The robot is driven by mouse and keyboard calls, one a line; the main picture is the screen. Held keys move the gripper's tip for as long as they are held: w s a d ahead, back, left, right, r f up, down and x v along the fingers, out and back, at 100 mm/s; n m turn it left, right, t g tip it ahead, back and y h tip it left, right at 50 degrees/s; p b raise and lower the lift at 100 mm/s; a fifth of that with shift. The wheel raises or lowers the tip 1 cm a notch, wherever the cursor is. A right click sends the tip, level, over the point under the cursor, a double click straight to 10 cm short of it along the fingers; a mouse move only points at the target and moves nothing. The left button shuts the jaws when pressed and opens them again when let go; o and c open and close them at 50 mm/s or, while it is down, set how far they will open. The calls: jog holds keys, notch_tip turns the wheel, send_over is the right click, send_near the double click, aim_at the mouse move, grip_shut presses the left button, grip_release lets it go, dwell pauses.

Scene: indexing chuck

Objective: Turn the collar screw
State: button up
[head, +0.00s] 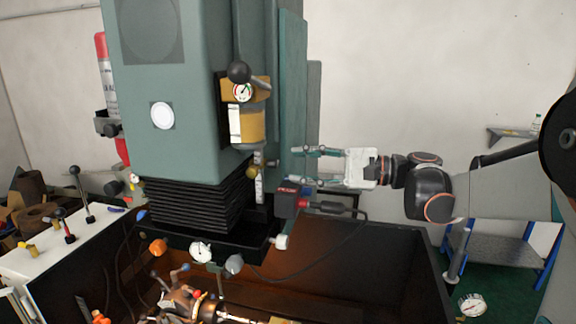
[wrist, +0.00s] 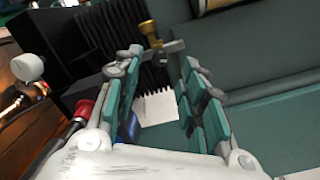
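My gripper (head: 300,166) is in the right half of the head view, pointing left at the machine column, with its two teal fingers apart and nothing between them. In the wrist view the fingers of my gripper (wrist: 160,65) are also spread. A chuck assembly (head: 195,302) with an orange-red part and small levers sits low in the machine bed, cut off by the lower frame edge. My gripper is well above it and to its right. I cannot make out the collar screw in either view.
The teal machine column (head: 165,110) with black bellows (head: 200,207) stands left of my gripper. A brass fitting (wrist: 150,30) lies beyond the fingertips. A red-and-black box (head: 288,200) with a cable is just below the gripper. A blue-framed shelf (head: 500,250) stands at right.

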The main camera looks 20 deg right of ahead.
jog(key=v, duration=0.7)
jog(key=shift+d, duration=0.25)
jog(key=shift+s, duration=0.1)
